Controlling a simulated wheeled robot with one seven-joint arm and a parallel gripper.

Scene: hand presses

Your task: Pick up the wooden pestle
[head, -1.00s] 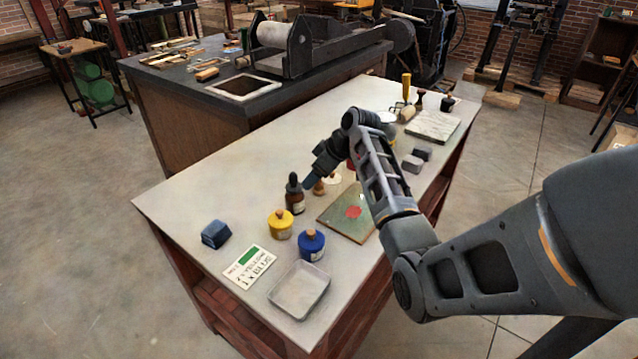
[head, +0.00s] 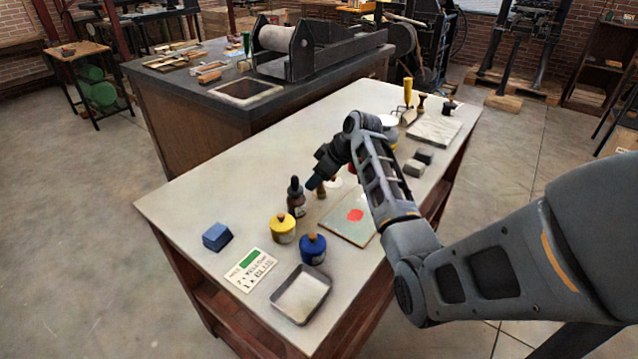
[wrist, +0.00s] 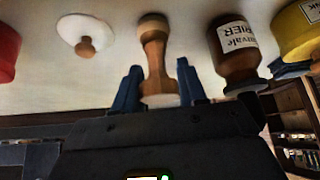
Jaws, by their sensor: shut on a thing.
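The wooden pestle (wrist: 154,48) is a small turned wooden piece with a narrow waist and a paler end. It stands between the two blue fingers of my gripper (wrist: 158,72) in the wrist view, and the fingers are shut on it. In the head view the pestle (head: 321,193) shows just below my gripper (head: 314,183), near the middle of the pale table. I cannot tell whether its foot touches the tabletop. A brown dropper bottle (head: 297,204) stands close beside it; it also shows in the wrist view (wrist: 234,50).
A yellow jar (head: 283,230) and blue jar (head: 312,250) stand nearer the front. A green plate with a red patch (head: 355,215) lies to the right. A white knobbed lid (wrist: 85,32) is close by. A blue block (head: 217,236), card (head: 251,270) and tray (head: 301,295) lie in front.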

